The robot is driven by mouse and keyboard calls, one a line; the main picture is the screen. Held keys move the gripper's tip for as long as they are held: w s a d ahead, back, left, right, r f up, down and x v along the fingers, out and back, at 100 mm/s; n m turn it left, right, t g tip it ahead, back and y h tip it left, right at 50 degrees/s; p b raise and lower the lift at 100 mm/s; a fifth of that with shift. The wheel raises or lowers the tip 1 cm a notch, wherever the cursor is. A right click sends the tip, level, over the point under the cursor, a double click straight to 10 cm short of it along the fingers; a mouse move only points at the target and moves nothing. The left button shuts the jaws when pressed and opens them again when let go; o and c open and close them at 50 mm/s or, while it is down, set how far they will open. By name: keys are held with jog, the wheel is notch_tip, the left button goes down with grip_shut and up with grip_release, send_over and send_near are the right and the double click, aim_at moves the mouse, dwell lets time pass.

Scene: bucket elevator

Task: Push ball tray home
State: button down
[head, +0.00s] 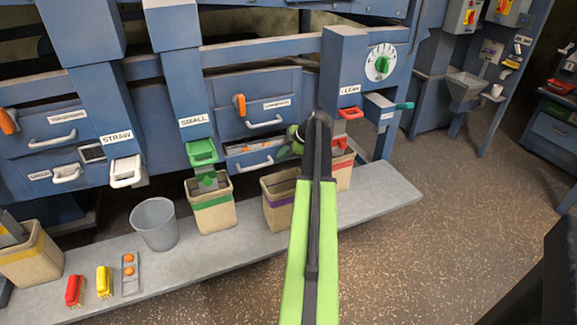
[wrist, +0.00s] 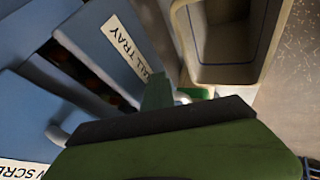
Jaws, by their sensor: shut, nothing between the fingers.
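The ball tray (head: 262,160) is a shallow blue drawer with a white handle, below the lower screen drawer (head: 262,100). It stands partly out, and orange balls show in the gap above its front. In the wrist view its labelled front (wrist: 95,35) fills the upper left, with a dark gap behind it. My gripper (head: 292,142) is shut and empty, near the right end of the tray front; its fingers also show in the wrist view (wrist: 160,92). My arm hides the area to the right. I cannot tell whether the fingers touch the tray.
A purple-banded bin (head: 278,205) stands below the tray, with a green-banded bin (head: 213,208) and a grey bucket (head: 155,224) to its left. A red-handled chute (head: 350,113) is at the right. The floor (head: 450,240) at the right is clear.

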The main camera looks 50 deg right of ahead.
jog(key=shift+w+d, duration=0.85)
jog(key=shift+w, duration=0.25)
jog(key=shift+w+d, duration=0.85)
jog(key=shift+w, duration=0.2)
jog(key=shift+s+a, duration=0.2)
jog(key=shift+a, duration=0.05)
jog(key=s+a+f+p+v, duration=0.1)
jog(key=s+p+v, duration=0.1)
jog(key=p+v, duration=0.6)
jog(key=v, duration=0.3)
jog(key=shift+s+a, duration=0.25)
jog(key=shift+a, duration=0.1)
